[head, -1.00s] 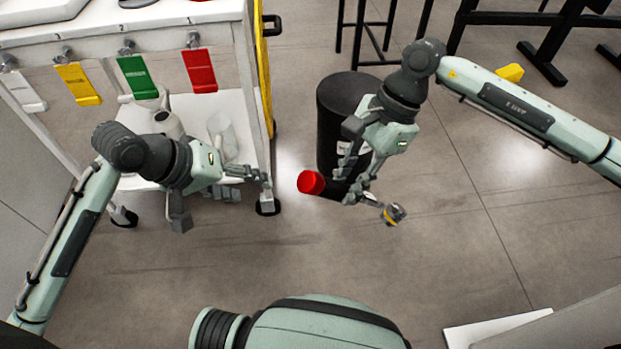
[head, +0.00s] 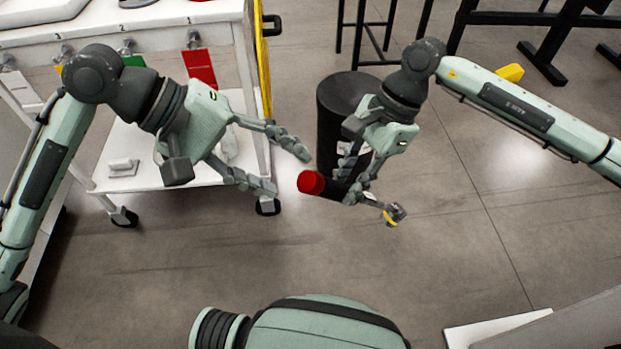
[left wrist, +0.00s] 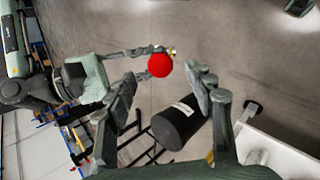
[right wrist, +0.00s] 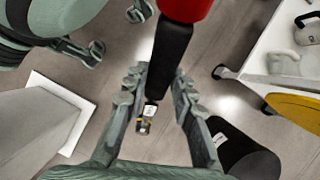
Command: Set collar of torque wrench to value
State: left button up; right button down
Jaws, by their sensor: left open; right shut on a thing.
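The torque wrench has a red collar end (head: 311,182), a black handle (head: 333,189) and a head with a yellow band (head: 394,214). My right gripper (head: 349,183) is shut on the black handle and holds the wrench in the air, collar toward the left. My left gripper (head: 291,173) is open and empty, its fingertips just left of the red collar. In the left wrist view the red collar (left wrist: 160,65) appears between the spread fingers, not gripped. The right wrist view shows the black handle (right wrist: 172,45) between the right fingers. I cannot read any scale value.
A white cart (head: 165,25) with hanging colored tags, including a red one (head: 200,68), stands at the left, behind my left arm. A black cylindrical bin (head: 340,95) stands behind the wrench. Dark metal stands (head: 545,60) are at the back right. The floor in front is clear.

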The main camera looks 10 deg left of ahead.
aim_at(306, 182)
pick_arm(q)
jog(key=shift+x, duration=1.9)
pick_arm(e)
jog(key=shift+r, duration=0.1)
pick_arm(q)
jog(key=shift+c, duration=0.3)
grip_shut()
jog(key=shift+s+f+n+h, duration=0.15)
jog(key=shift+n+h, duration=0.15)
jog(key=shift+n, duration=0.9)
jog(key=n+t, duration=0.1)
jog(key=n, duration=0.1)
jog(key=shift+n, duration=0.4)
pick_arm(e)
jog(key=shift+w, duration=0.1)
pick_arm(q)
jog(key=shift+o, duration=0.7)
grip_release()
jog(key=shift+o, duration=0.8)
